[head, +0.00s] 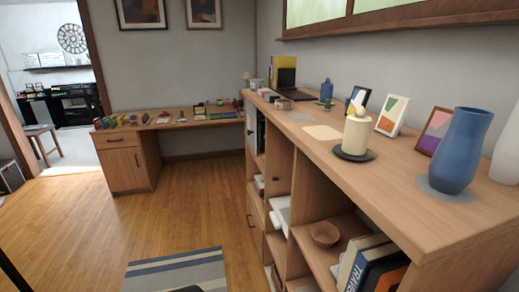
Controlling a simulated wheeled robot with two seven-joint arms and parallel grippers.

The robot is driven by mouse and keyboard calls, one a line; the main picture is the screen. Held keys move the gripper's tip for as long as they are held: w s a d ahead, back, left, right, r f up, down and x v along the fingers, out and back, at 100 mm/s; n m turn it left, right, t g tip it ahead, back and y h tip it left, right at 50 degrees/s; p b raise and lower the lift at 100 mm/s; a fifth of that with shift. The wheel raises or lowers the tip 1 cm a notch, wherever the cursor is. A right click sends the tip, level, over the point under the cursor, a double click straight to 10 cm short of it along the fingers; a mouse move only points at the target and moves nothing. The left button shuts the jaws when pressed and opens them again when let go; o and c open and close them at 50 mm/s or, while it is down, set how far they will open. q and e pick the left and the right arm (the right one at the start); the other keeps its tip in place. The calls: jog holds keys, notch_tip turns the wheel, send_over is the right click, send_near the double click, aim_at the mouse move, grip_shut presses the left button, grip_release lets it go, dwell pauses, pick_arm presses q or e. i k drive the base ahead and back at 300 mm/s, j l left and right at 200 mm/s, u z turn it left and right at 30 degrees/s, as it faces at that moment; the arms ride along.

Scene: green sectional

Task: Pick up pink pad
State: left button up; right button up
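A small pinkish block (271,97), which may be the pink pad, lies among small items towards the far end of the long wooden cabinet's top (408,183). It is too small to make out clearly. Neither of my grippers can be made out in the head view. Only dark shapes show at the bottom left corner and bottom edge, and I cannot tell what they are.
A cream candle (356,137) on a dark plate, a blue vase (460,150) and picture frames (392,115) stand on the cabinet top. A cluttered desk (124,162) stands at the back wall. The wooden floor (190,220) left of the cabinet is open, with a striped rug (178,272).

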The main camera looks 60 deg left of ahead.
aim_at(261, 92)
jog(key=k+j+u, duration=0.2)
jog(key=u, duration=0.3)
jog(key=k+j+u, duration=0.15)
jog(key=j+u, duration=0.3)
jog(key=k+j+u, duration=0.1)
jog(key=j+u, duration=0.4)
